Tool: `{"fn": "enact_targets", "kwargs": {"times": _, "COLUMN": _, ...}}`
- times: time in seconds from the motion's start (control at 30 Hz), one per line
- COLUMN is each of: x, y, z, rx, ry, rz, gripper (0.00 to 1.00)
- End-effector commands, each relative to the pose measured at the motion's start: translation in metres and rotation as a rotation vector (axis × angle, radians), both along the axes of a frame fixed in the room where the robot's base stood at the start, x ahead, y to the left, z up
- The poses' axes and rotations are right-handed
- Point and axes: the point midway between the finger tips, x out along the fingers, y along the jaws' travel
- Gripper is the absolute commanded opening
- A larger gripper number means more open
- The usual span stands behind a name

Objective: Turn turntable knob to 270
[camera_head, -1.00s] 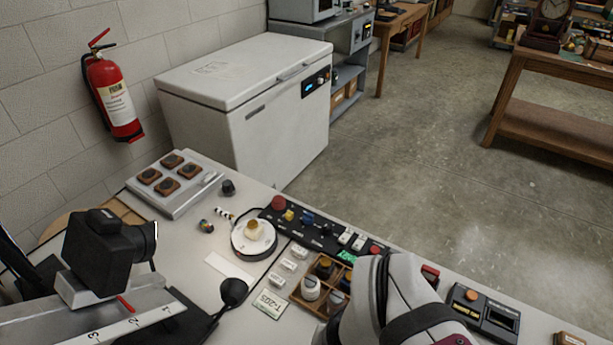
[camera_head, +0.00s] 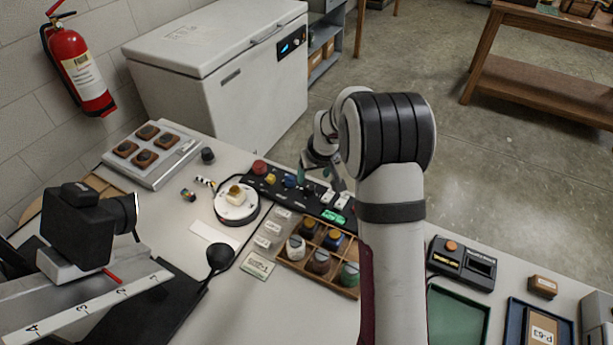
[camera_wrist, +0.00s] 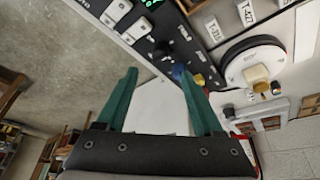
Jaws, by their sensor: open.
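A black control panel (camera_head: 311,200) on the bench carries a red button (camera_head: 259,167), a yellow knob (camera_head: 271,180), a blue knob (camera_head: 290,181) and white switches. I cannot read which knob is the turntable's. The round white turntable (camera_head: 237,208) with a small cream-and-brown object stands left of the panel. My gripper (camera_head: 320,175) is over the panel's far side, near the blue knob. In the wrist view my gripper (camera_wrist: 156,76) has its teal fingers apart and empty. The right fingertip overlaps the blue knob (camera_wrist: 179,71); I cannot tell whether they touch.
A wooden box of jars (camera_head: 286,262) stands in front of the panel, beside my arm. A black camera (camera_head: 78,228) and a black lamp-like disc (camera_head: 220,257) are at left. A green tray (camera_head: 456,320) lies at right. A white chest freezer (camera_head: 215,80) stands behind the bench.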

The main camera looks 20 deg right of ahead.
Motion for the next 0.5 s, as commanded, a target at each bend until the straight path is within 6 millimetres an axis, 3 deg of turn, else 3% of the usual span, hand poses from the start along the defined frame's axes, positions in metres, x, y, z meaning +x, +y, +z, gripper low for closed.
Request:
{"fn": "enact_targets", "kwargs": {"times": 0.1, "x": 0.012, "y": 0.0, "z": -0.034, "rx": 0.001, "ry": 0.004, "rz": -0.001, "gripper": 0.69}}
{"fn": "enact_targets", "kwargs": {"times": 0.2, "x": 0.021, "y": 0.0, "z": -0.054, "rx": 0.001, "ry": 0.003, "rz": 0.0, "gripper": 0.69}}
{"fn": "enact_targets", "kwargs": {"times": 0.5, "x": 0.031, "y": 0.001, "z": -0.076, "rx": 0.001, "ry": 0.0, "rz": -0.001, "gripper": 0.69}}
